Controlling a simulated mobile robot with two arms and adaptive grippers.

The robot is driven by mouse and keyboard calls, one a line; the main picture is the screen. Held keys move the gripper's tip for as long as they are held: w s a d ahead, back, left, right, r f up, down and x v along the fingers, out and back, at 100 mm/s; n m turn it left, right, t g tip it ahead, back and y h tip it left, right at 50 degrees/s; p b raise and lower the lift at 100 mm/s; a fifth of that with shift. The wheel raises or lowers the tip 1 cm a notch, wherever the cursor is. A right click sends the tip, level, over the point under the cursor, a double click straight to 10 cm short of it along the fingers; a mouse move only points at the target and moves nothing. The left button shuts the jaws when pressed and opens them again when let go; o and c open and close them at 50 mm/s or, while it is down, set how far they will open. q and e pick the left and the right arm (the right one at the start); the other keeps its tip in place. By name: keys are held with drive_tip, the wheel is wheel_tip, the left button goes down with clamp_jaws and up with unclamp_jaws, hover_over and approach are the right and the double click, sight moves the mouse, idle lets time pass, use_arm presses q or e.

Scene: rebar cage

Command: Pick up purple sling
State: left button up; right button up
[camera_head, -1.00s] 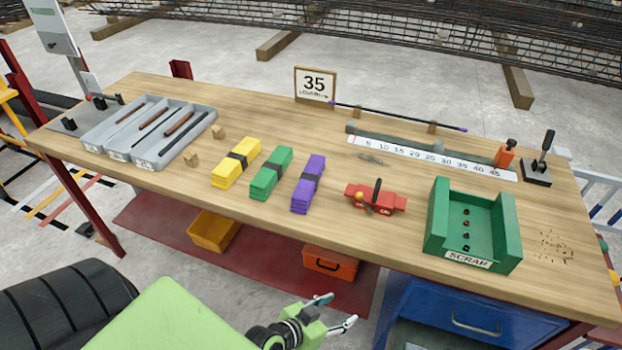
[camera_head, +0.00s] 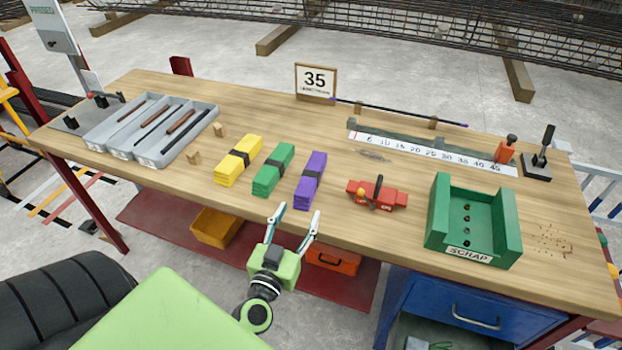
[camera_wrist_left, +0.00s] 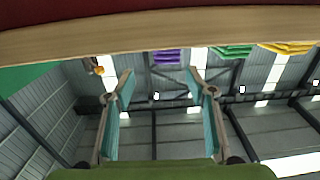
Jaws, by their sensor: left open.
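The purple sling (camera_head: 310,181) is a folded stack with a dark band, lying on the wooden table near its front edge. Its end also shows in the left wrist view (camera_wrist_left: 166,57), past the table edge and between the fingertips. My left gripper (camera_head: 297,213) is open and empty, at the table's front edge, just short of the purple sling and a little to its left. In the left wrist view the open fingers (camera_wrist_left: 160,82) stand apart with nothing between them. My right gripper is not in view.
A green sling (camera_head: 273,170) and a yellow sling (camera_head: 239,161) lie left of the purple one. A red tool (camera_head: 377,194) and a green scrap box (camera_head: 437,212) stand to the right. The table edge (camera_wrist_left: 120,40) is close to my left gripper.

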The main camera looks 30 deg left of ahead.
use_arm(q)
approach(310, 177)
drive_tip(key=w, duration=0.1)
drive_tip(key=w+a, duration=0.1)
drive_tip(key=w, duration=0.1)
drive_tip(key=shift+w+y+p, duration=0.15)
drive_tip(key=shift+y+p, duration=0.15)
drive_tip(key=shift+p, duration=0.05)
drive_tip(key=shift+x, duration=3.2)
drive_tip(key=shift+f, duration=0.1)
drive_tip(key=shift+c, duration=0.4)
drive_tip(key=c, duration=1.3)
clamp_jaws()
drive_tip(key=shift+r, duration=0.2)
